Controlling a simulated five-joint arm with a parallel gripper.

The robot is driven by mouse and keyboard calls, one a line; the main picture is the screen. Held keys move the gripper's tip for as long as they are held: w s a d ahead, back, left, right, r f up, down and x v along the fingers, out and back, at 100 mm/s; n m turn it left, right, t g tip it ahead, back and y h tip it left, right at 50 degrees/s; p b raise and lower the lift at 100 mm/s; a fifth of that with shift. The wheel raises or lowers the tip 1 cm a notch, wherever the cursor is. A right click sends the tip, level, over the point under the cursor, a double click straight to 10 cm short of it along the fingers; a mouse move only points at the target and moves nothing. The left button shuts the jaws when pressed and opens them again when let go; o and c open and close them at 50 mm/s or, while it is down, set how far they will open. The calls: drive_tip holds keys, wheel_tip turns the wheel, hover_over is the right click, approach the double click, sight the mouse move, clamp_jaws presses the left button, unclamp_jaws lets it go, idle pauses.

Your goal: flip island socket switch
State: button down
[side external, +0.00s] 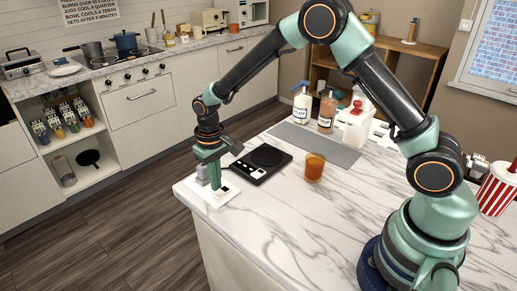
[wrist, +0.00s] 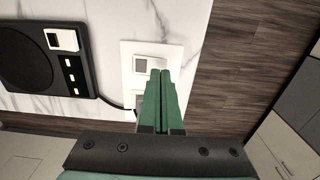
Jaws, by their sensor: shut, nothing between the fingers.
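The island socket (side external: 217,196) is a white plate lying on the marble island top near its left corner. In the wrist view the socket plate (wrist: 128,62) shows a grey square at its upper left, and a second dark part is half hidden by my fingers. My gripper (side external: 215,188) is shut and empty, pointing down over the plate. In the wrist view its green fingertips (wrist: 161,72) overlap the plate's right part, at a pale switch area. I cannot tell whether they touch it. The switch's position is largely hidden.
A black hot plate (side external: 261,162) lies just behind, with a cord running to the socket. An amber cup (side external: 315,167) stands to its right. Bottles (side external: 302,104) stand on a grey mat (side external: 315,144) farther back. The island's edge is close to the socket.

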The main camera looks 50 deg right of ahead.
drive_tip(key=shift+f, duration=0.9)
idle(0.6)
drive_tip(key=shift+r, duration=3.5)
wheel_tip(320, 180, up, 12)
drive_tip(key=t, duration=0.3)
hover_over(218, 193)
drive_tip(key=s+d, duration=0.5)
drive_tip(key=s, duration=0.1)
drive_tip(key=s+d+r+t, duration=0.1)
drive_tip(key=s+d+r, duration=0.1)
drive_tip(key=s, duration=0.3)
drive_tip(key=s+d+r+t, duration=0.1)
drive_tip(key=s+r, duration=0.1)
drive_tip(key=s, duration=0.4)
drive_tip(key=shift+s+d+t, duration=0.25)
drive_tip(key=shift+d+t, duration=0.05)
drive_tip(key=shift+d, duration=0.1)
